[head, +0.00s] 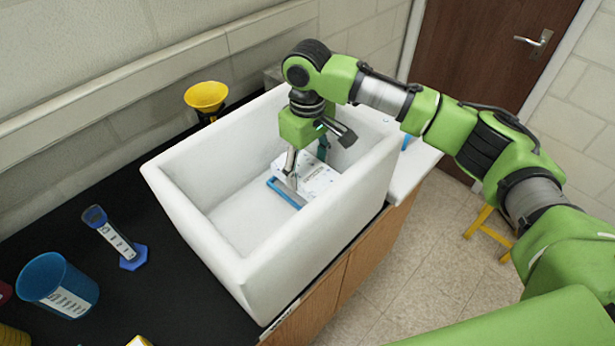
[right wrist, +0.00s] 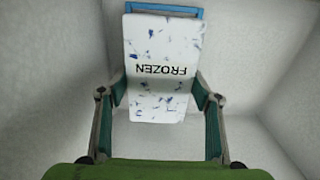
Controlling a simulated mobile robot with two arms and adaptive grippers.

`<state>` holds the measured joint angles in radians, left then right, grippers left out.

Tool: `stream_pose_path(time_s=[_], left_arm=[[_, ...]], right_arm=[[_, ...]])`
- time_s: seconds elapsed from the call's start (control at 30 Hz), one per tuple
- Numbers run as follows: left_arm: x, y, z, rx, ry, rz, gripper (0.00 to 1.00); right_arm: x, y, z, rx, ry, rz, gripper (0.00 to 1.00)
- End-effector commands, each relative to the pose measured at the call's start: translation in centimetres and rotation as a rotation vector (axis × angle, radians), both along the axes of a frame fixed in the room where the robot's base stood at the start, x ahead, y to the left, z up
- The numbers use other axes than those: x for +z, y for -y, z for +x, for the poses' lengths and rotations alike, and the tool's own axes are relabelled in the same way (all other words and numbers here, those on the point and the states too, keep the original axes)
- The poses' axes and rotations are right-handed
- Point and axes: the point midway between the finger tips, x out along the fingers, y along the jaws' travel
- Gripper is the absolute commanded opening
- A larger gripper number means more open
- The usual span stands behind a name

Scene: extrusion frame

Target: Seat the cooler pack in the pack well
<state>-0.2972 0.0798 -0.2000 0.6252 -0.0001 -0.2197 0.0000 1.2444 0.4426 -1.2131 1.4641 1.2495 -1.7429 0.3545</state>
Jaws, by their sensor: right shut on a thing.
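The cooler pack (head: 317,182) is a white block with blue specks and the word FROZEN. It lies low inside a deep white box (head: 222,243); the right wrist view also shows the pack (right wrist: 162,50). My right gripper (head: 306,168) reaches down into the box and is shut on the pack, one finger on each side, as the right wrist view shows. A blue strip (head: 287,193) runs along the pack's far end from the gripper; I cannot tell whether it belongs to the pack or the well. Whether the pack touches the floor is unclear. My left gripper is out of view.
The box's tall walls surround the gripper closely. On the black counter (head: 188,295) stand a blue beaker (head: 45,280), a blue-based cylinder (head: 118,240) and a yellow funnel (head: 206,95). A yellow stool (head: 487,222) stands on the floor at right.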

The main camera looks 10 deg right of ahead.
Motion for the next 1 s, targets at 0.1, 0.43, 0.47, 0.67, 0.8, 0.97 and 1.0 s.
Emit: stream_pose_path(time_s=[0.1, 0.43, 0.47, 0.67, 0.8, 0.97, 1.0], left_arm=[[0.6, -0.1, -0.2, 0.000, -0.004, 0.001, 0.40], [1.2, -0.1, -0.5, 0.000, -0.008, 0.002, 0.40], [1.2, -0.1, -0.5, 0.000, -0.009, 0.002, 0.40], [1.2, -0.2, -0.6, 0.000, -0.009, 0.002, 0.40], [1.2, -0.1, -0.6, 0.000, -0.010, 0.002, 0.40], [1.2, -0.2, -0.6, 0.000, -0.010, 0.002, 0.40], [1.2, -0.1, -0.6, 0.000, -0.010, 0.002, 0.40]], right_arm=[[-1.2, 0.1, -0.1, 0.000, -0.002, 0.000, 0.22], [-3.8, 0.0, 0.0, 0.002, 0.001, 0.001, 0.22], [-3.8, 0.0, 0.0, 0.002, 0.001, 0.001, 0.22], [-4.1, 0.0, 0.0, 0.001, -0.001, -0.001, 0.61], [-4.1, 0.0, 0.0, 0.001, 0.000, 0.000, 0.75], [-4.0, 0.0, 0.0, 0.001, 0.000, 0.000, 0.75], [-4.0, 0.0, 0.0, 0.001, 0.000, 0.000, 0.75]])
